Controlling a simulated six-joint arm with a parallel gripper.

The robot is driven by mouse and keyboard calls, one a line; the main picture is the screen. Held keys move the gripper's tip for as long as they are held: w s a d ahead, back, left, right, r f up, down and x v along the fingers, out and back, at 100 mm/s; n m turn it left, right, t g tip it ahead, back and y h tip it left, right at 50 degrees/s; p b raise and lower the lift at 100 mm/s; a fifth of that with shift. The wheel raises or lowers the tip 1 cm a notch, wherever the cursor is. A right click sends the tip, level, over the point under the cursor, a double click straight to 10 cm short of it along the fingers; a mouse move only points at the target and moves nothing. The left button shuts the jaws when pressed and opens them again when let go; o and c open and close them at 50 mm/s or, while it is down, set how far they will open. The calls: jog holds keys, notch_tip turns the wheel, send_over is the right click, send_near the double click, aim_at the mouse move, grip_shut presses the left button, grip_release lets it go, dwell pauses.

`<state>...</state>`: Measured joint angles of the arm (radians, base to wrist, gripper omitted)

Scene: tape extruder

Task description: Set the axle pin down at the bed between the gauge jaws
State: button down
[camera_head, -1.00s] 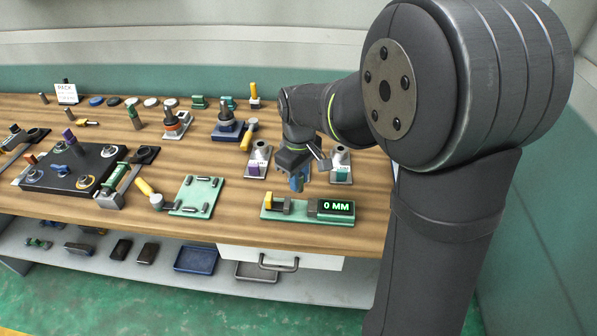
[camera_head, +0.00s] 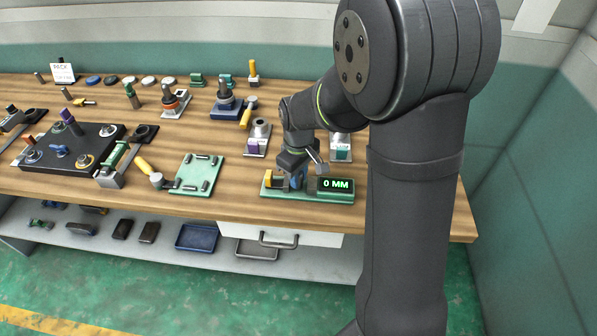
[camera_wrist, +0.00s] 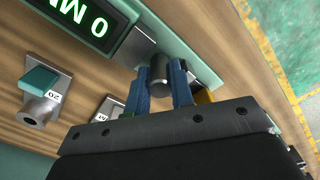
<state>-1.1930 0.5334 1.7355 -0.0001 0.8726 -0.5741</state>
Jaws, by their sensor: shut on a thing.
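The gauge (camera_head: 270,195) is a green base at the bench's front edge, with a display (camera_head: 336,184) reading 0 MM at its right end. My gripper (camera_head: 297,182) points down at the gauge, left of the display. In the wrist view my gripper's blue fingers (camera_wrist: 166,84) are shut on the axle pin (camera_wrist: 159,70), a grey metal cylinder seen end-on. The pin is over the gauge's bed, near a silver jaw face (camera_wrist: 146,52). A yellow part (camera_wrist: 205,95) of the gauge shows behind one finger. I cannot tell whether the pin touches the bed.
A grey block marked 20 (camera_wrist: 40,105) stands near the gauge. Holders (camera_head: 257,140) stand behind it. A pale green plate with pegs (camera_head: 197,174) and a yellow-handled tool (camera_head: 148,170) lie to the left. Bare wood (camera_head: 235,185) separates plate and gauge.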

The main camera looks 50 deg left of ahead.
jog(key=c, duration=1.2)
grip_release()
jog(key=shift+o, duration=0.2)
jog(key=shift+r, duration=0.1)
jog(key=shift+a+r, duration=0.1)
jog(key=shift+r, duration=0.25)
notch_tip(320, 180, up, 16)
jog(key=shift+r, duration=0.25)
